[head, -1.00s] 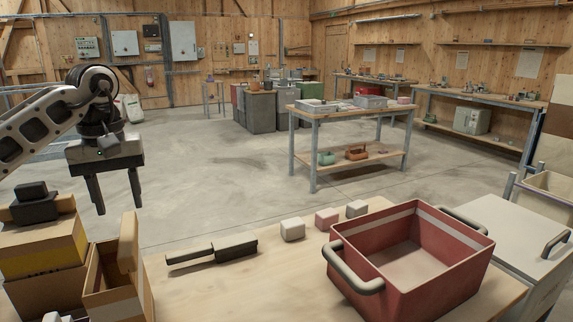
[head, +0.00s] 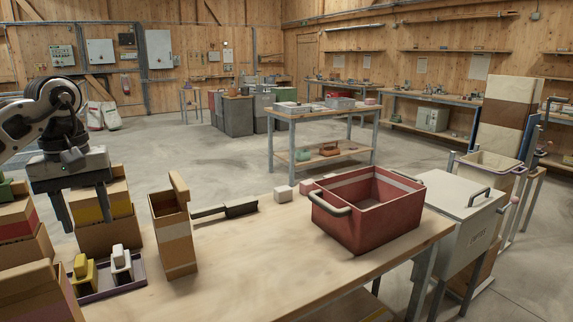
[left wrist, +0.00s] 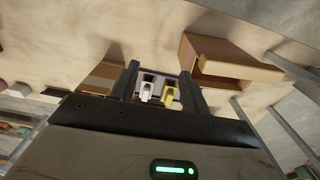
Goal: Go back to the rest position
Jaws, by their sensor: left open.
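My left gripper (head: 86,212) is open and empty at the left of the head view. It hangs with its fingers pointing down, in front of the stacked cardboard boxes. In the left wrist view its two fingers (left wrist: 161,85) stand apart with nothing held between them. Beyond them show a white item (left wrist: 147,92) and a yellow item (left wrist: 168,97) on a tray. My right gripper is in no view.
The wooden table (head: 270,250) bears a red crate (head: 365,225), an open cardboard box (head: 175,235), a dark-handled tool (head: 240,209), small blocks (head: 283,194) and a tray (head: 118,284). A white chest (head: 460,205) stands at right. Much of the tabletop is clear.

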